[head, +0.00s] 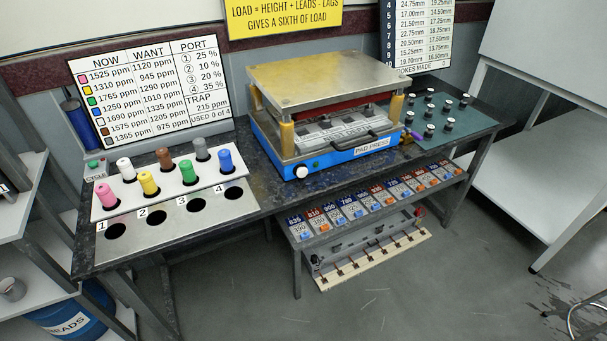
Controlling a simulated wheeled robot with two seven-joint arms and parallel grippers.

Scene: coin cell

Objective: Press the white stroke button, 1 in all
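The pad press (352,152) stands on the dark bench, with a blue front panel and a metal top plate on yellow posts. A white round button (302,172) is on the left end of its front panel, with a small dark knob (315,166) just to its right. The button's face is unobstructed; whether it is pressed in is too small to tell. A dark handle (372,136) sticks out at the front of the press, above the panel. Neither of my grippers is in view.
Left of the press, a white rack (150,200) holds several coloured plugs behind numbered holes. A small box with a green button (95,166) sits at the bench's left end. Dark knobs stand on a green mat (465,122) at right. Numbered tiles (357,209) line a shelf below.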

